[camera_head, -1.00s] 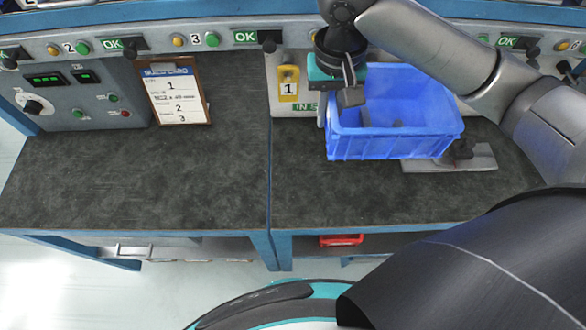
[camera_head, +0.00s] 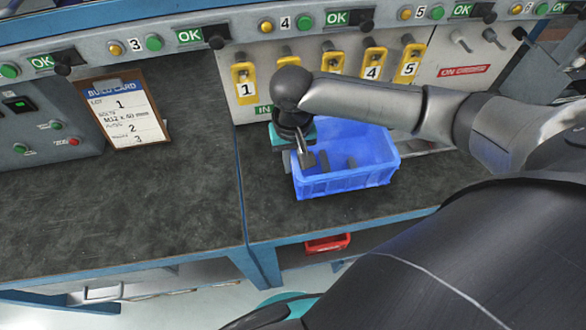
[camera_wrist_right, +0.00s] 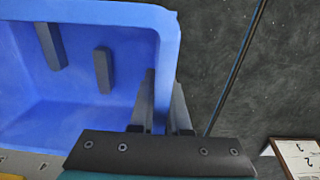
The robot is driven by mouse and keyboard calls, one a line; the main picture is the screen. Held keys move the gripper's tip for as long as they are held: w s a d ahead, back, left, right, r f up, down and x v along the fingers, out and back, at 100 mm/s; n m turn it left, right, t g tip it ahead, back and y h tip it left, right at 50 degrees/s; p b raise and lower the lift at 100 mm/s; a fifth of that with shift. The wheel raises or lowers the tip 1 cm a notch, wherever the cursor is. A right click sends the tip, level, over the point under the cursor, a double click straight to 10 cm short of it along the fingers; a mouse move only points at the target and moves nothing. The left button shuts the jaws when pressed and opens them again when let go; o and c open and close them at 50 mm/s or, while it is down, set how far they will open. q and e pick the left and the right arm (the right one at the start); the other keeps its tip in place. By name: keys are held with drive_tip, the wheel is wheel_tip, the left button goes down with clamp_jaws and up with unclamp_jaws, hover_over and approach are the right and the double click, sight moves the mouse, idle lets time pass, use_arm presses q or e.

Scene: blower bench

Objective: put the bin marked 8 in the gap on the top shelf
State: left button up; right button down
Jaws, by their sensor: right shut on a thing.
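A blue open bin (camera_head: 345,182) is over the right part of the bench, near its front edge. No number shows on its visible sides. I cannot tell whether it touches the bench top. My right gripper (camera_head: 306,160) is shut on the bin's left wall. The right wrist view shows one finger on each side of that wall (camera_wrist_right: 165,60), and dark grey bars (camera_wrist_right: 103,70) inside the bin. My left gripper is not in view. No top shelf or gap shows in these views.
The dark bench top (camera_head: 150,215) is clear on the left. A build card (camera_head: 125,115) leans at the back. Yellow numbered tags (camera_head: 243,85) hang on the panel behind the bin. A red bin (camera_head: 327,243) is below the bench.

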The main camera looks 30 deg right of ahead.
wheel_tip(320, 180, down, 3)
drive_tip(key=shift+r+b, duration=0.1)
drive_tip(key=shift+b, duration=0.25)
drive_tip(key=c, duration=0.9)
unclamp_jaws()
wheel_tip(320, 180, up, 12)
drive_tip(key=p, duration=0.4)
drive_tip(key=shift+r, duration=0.1)
